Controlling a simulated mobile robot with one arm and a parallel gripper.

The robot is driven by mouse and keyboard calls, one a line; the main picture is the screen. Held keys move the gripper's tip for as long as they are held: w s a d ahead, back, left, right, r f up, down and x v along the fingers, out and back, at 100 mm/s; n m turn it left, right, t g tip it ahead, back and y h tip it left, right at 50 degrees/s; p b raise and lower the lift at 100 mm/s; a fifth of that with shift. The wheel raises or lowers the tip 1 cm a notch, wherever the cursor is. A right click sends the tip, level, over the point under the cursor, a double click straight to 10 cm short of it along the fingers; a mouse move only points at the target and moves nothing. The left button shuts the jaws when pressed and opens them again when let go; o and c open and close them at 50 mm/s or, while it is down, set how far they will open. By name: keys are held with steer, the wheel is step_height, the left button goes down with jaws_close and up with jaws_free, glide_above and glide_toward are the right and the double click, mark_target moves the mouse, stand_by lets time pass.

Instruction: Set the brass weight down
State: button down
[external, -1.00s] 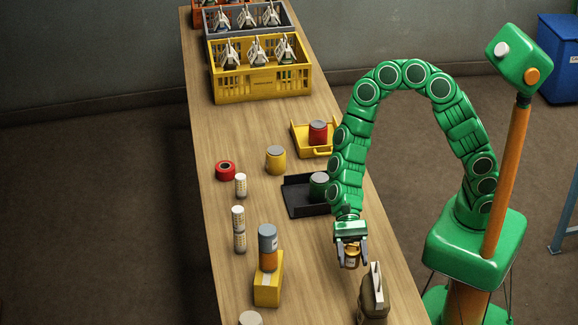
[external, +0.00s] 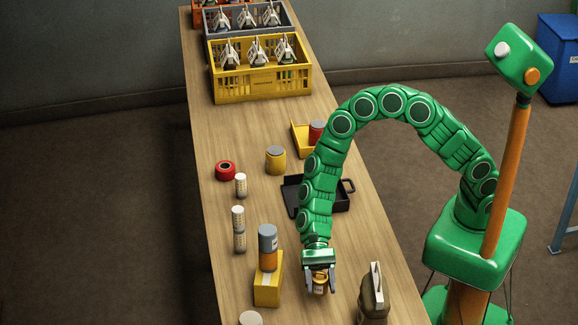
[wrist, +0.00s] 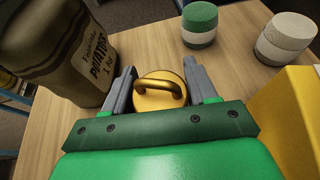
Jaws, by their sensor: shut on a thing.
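The brass weight (external: 319,286) is a short golden cylinder. In the wrist view the brass weight (wrist: 158,97) shows its round top and a curved handle between the two grey fingers. My gripper (external: 320,289) is shut on it, one finger on each side, over the near part of the wooden table (external: 240,120). It is right of the yellow block and left of the brown sack. I cannot tell whether the weight's base touches the table.
A labelled brown sack (external: 373,301) stands close on the right. A yellow block (external: 267,291) bears a grey and orange cylinder (external: 268,246) on the left. A black tray (external: 292,196) lies behind my gripper.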

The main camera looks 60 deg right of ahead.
mark_target(315, 295)
steer(key=shift+w+a+f, duration=0.2)
steer(key=shift+a+f, duration=0.2)
steer(key=shift+f, duration=0.2)
steer(key=shift+w+a+f, duration=0.1)
steer(key=shift+a+f, duration=0.1)
steer(key=shift+f, duration=1.6)
steer(key=shift+c, duration=1.6)
jaws_free()
steer(key=shift+f, duration=0.15)
steer(key=shift+w+d+r, duration=0.1)
steer(key=shift+w+r, duration=0.1)
steer(key=v, duration=1.1)
steer(key=shift+w+d+r, duration=0.1)
steer(key=shift+w+d, duration=0.1)
steer(key=shift+d, duration=0.05)
